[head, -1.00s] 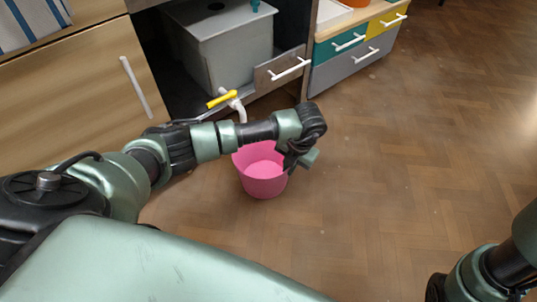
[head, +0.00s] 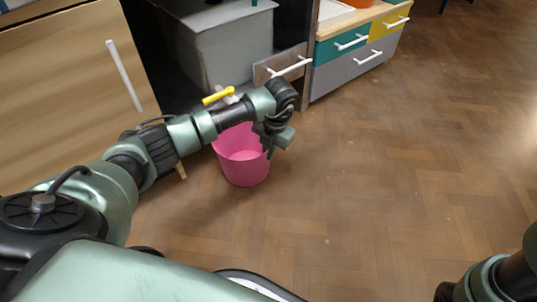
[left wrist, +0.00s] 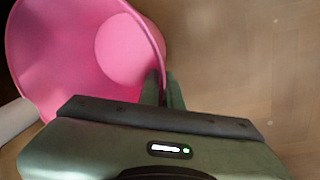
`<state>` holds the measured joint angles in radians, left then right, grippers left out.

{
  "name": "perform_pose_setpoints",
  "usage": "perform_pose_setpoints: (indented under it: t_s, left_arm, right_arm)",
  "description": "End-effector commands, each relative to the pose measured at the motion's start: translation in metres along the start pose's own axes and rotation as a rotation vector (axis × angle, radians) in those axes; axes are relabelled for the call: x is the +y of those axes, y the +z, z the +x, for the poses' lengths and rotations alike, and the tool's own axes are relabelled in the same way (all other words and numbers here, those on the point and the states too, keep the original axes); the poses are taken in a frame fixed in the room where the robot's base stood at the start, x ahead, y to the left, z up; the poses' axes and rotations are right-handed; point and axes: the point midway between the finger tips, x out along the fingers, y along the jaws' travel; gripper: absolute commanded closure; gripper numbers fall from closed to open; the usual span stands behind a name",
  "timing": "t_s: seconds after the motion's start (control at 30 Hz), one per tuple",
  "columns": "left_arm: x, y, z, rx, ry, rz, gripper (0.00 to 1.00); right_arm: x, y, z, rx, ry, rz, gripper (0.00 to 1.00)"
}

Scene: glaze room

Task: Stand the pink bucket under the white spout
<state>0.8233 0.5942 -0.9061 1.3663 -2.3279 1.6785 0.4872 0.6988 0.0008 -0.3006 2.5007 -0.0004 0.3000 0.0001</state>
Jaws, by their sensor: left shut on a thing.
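The pink bucket (head: 245,173) is upright and open at the top, just below and to the right of the tap in the head view; I cannot tell if it touches the floor. My left gripper (head: 268,148) is shut on the right side of its rim. The left wrist view also shows the fingers (left wrist: 163,90) pinching the rim of the bucket (left wrist: 62,50). The white spout (head: 232,98) shows only in part beneath its yellow handle (head: 218,96); my left arm hides its lower end. My right gripper is out of the picture.
A grey tank (head: 228,50) stands in the open cabinet behind the tap. A wooden cabinet door (head: 70,100) with a white handle is at left. A drawer unit (head: 357,60) stands at the back. The wooden floor (head: 400,170) to the right is clear.

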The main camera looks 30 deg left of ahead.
Motion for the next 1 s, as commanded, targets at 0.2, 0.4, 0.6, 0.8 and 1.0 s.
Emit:
perform_pose_setpoints:
  t_s: [0.2, 0.4, 0.6, 0.8, 1.0]
  left_arm:
    - [0.000, 0.000, 0.001, -0.001, 0.001, -0.001, 1.00]
    - [0.000, 0.000, 0.002, 0.000, 0.000, 0.000, 0.73]
    - [-0.001, 0.000, 0.002, 0.000, 0.000, 0.000, 0.73]
    - [0.000, 0.000, -0.008, -0.001, 0.000, 0.000, 0.73]
    - [0.001, 0.000, -0.040, -0.002, 0.000, 0.000, 0.73]
  right_arm:
    - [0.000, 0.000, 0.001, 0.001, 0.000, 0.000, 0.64]
    - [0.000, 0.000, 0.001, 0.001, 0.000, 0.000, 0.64]
    - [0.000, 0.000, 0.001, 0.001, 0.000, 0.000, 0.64]
    - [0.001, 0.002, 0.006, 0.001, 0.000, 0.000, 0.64]
    - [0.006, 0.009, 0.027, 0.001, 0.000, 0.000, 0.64]
